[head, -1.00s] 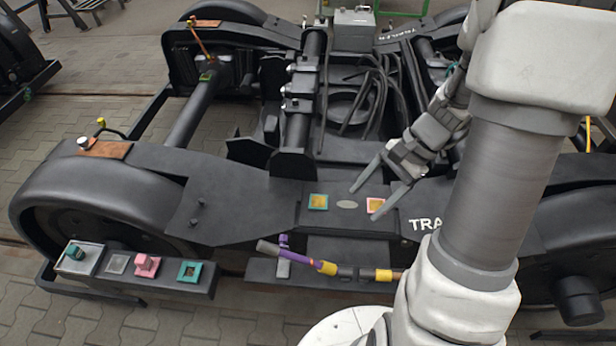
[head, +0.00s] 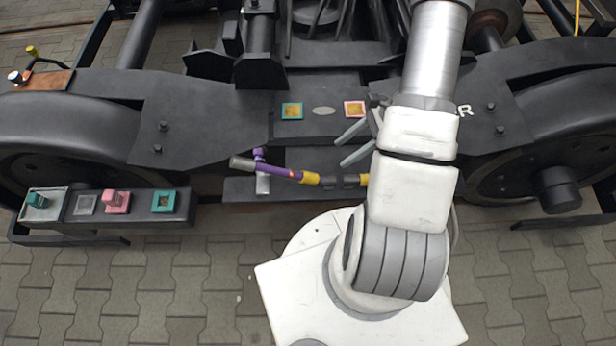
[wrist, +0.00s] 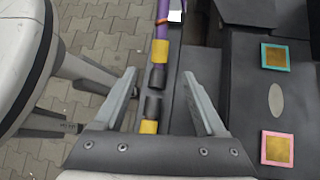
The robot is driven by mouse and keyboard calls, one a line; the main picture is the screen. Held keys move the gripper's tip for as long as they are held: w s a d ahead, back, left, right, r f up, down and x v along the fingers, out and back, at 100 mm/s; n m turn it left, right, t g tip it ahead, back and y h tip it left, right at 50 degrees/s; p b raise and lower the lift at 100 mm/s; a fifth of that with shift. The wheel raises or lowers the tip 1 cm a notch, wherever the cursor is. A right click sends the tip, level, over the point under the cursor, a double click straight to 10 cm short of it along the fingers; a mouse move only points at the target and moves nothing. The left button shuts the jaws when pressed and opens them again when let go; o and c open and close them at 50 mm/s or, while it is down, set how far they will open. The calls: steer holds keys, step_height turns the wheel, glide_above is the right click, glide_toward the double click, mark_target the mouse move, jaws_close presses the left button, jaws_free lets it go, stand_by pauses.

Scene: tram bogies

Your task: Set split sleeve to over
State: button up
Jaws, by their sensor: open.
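A cable run crosses the front of the bogie. A purple sleeve (head: 281,171) lies along its left part, beside a white upright clip with a purple top (head: 261,172). Right of the sleeve come a yellow band (head: 310,178), dark connector pieces (head: 331,181) and another yellow band (head: 363,180), partly behind my arm. In the wrist view, the purple sleeve (wrist: 164,10) is at the top, and the two dark pieces (wrist: 155,90) show a narrow gap between them. My gripper (head: 340,154) is open and empty. In the wrist view its fingers (wrist: 159,73) stand either side of the cable line, apparently above it.
A teal-framed pad (head: 292,110), a grey oval (head: 324,110) and a pink-framed pad (head: 354,109) lie on the bogie frame behind the cable. A shelf (head: 130,215) at left carries teal and pink blocks. Wheels and dark frame parts surround the area.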

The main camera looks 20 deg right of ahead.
mark_target(312, 175)
steer(key=b+x, duration=0.3)
steer(key=x, duration=1.1)
steer(key=shift+b, duration=0.35)
jaws_close()
stand_by(0.6)
